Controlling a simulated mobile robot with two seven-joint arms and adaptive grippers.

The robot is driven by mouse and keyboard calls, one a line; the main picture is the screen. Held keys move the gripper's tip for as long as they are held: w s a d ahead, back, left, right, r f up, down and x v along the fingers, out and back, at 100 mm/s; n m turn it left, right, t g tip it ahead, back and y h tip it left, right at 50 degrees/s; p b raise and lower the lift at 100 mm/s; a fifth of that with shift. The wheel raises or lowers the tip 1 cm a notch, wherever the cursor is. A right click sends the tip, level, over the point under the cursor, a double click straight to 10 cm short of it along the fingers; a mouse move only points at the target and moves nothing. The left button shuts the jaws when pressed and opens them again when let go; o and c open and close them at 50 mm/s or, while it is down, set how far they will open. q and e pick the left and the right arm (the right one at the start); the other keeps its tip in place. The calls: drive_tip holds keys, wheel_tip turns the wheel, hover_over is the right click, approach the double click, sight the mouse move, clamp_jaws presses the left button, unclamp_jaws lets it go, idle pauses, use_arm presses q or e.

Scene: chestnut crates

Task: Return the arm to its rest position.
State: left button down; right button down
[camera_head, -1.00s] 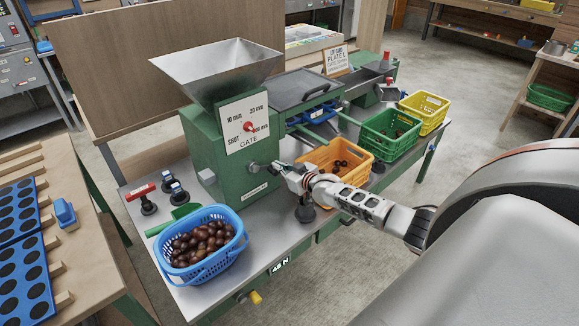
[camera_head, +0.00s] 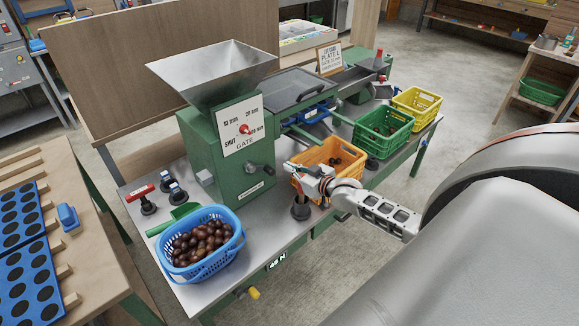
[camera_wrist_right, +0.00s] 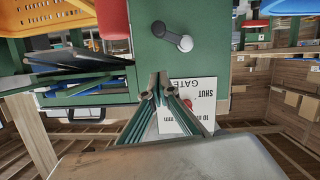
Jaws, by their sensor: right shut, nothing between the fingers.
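My right gripper (camera_head: 296,174) is shut and empty. It hangs in front of the orange crate (camera_head: 318,150), to the right of the green machine (camera_head: 205,150) and apart from it. In the right wrist view its fingertips (camera_wrist_right: 158,92) meet in front of the upside-down gate label (camera_wrist_right: 190,112), with nothing between them. In the head view my right arm comes in from the right, and its upper part covers the lower right of the picture. My left gripper is not in view.
A blue basket of chestnuts (camera_head: 236,259) stands at the table's near end. A green crate (camera_head: 407,127) and a yellow crate (camera_head: 432,110) stand farther along. A steel hopper (camera_head: 265,65) tops the machine. A dark-based post (camera_head: 300,211) stands just below my gripper. Open floor lies right of the table.

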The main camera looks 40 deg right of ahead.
drive_tip(key=shift+s, duration=0.2)
drive_tip(key=s+a+f+g, duration=0.1)
drive_tip(key=s+a+f, duration=0.3)
drive_tip(key=s+a, duration=0.4)
drive_tip(key=s+a+f+n+g+y, duration=0.1)
drive_tip(key=s+a+f, duration=0.3)
drive_tip(key=s+a, duration=0.5)
drive_tip(key=s+a+f+n+g, duration=0.1)
drive_tip(key=s+a+f+g, duration=0.1)
drive_tip(key=s+a+f, duration=0.3)
drive_tip(key=s+a, duration=0.4)
drive_tip(key=s, duration=0.3)
drive_tip(key=shift+s+g, duration=0.3)
drive_tip(key=shift+s, duration=0.1)
idle(1.0)
